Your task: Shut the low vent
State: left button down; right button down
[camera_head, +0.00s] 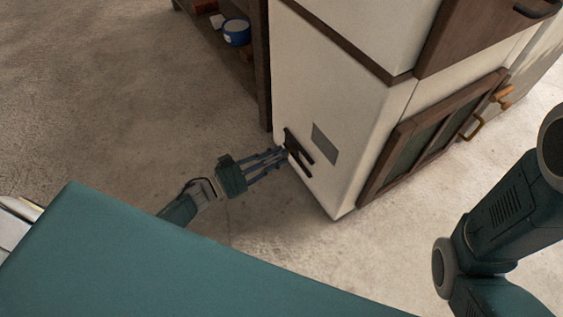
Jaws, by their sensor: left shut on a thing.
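The low vent shows as a dark handle piece (302,158) and a grey rectangular plate (325,143) on the pale side wall of the hearth block, near the floor. My left gripper (286,153) reaches in from the left, and its fingers are shut on the dark handle piece. The fingertips partly hide where they meet it. I cannot tell how far the vent stands open. My right gripper is out of the frame; only part of my right arm shows at the right.
The pale hearth block (362,118) has a wood-framed glass door (425,140) with a brass handle (472,129) on its front. A dark wooden shelf unit (262,70) holding a blue-and-white container (236,33) stands at the back left. The concrete floor (120,100) at left is clear.

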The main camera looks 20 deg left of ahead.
pick_arm(q)
jog(key=c, duration=1.5)
grip_release()
jog(key=shift+w+a+r, duration=0.2)
jog(key=shift+w+r, duration=0.1)
jog(key=shift+r, duration=0.05)
jog(key=v, duration=1.2)
jog(key=shift+s+f, duration=0.1)
